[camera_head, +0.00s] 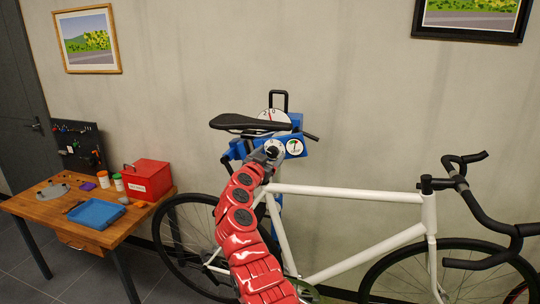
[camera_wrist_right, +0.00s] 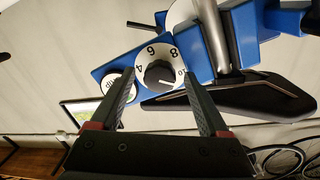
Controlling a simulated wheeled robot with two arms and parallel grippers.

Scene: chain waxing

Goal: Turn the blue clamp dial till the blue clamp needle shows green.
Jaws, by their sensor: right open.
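The blue clamp (camera_head: 297,131) holds the bike near the saddle. Its dial (camera_head: 273,148) is a white numbered disc with a black knob, also in the right wrist view (camera_wrist_right: 160,75), where 4, 6 and 8 show. The clamp needle gauge (camera_head: 295,147) is a small white face right of the dial; which colour its needle points at is too small to tell. In the wrist view the gauge (camera_wrist_right: 119,84) is partly hidden by a finger. My right gripper (camera_head: 268,154) is open at the dial, its fingers either side of the knob; contact cannot be told. My left gripper is out of view.
The black saddle (camera_head: 250,122) sits just above the dial, before a larger white scale (camera_head: 275,114). The white bike frame (camera_head: 345,193) extends right. A wooden workbench (camera_head: 60,214) at left carries a red box (camera_head: 147,179) and a blue tray (camera_head: 95,213).

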